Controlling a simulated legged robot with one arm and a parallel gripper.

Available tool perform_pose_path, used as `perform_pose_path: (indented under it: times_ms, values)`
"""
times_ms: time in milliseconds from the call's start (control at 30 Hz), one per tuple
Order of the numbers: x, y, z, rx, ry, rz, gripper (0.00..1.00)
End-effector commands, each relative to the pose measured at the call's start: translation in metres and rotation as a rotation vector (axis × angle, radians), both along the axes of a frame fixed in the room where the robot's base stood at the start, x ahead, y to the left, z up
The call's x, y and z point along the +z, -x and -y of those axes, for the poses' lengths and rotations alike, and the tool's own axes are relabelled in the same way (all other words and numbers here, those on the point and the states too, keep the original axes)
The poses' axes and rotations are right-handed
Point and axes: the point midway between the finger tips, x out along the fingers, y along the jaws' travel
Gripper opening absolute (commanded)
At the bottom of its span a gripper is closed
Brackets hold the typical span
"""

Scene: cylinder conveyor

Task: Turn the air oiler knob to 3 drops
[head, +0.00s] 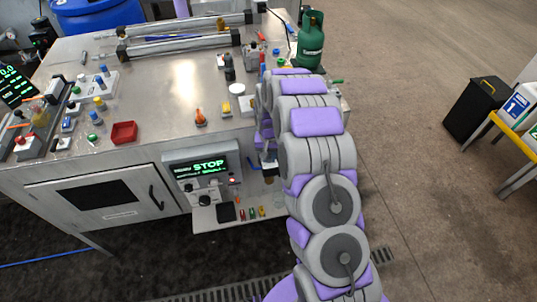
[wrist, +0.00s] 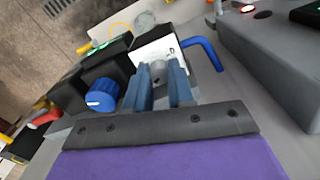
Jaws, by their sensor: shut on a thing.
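My gripper (wrist: 160,66) shows in the wrist view with its two blue-grey fingers on either side of a small grey part, which I take to be the air oiler knob (wrist: 158,74). The fingers are shut on it and hide most of it. A white plate (wrist: 152,48) with small dark marks lies just behind the fingertips; its scale is too small to read, so the knob's setting cannot be told. In the head view my arm covers much of this spot beside the bench, and the knob cannot be made out.
A blue knob (wrist: 99,96) on a black block sits left of my fingers, and a blue bent tube (wrist: 203,50) is close on the right. A grey box (wrist: 275,50) stands further right. The bench display (head: 208,166) reads STOP. A green gas bottle (head: 310,42) stands at the bench's back corner.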

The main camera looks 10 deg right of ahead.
Motion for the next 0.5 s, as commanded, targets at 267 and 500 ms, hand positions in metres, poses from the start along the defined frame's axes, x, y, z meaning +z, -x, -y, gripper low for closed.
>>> perform_pose_path:
  times_ms: [267, 500]
  values:
    - [0.0015, -0.0016, -0.0019, -0.02, -0.002, 0.007, 0.0]
    - [0.0014, -0.001, -0.0019, -0.019, -0.003, 0.006, 0.4]
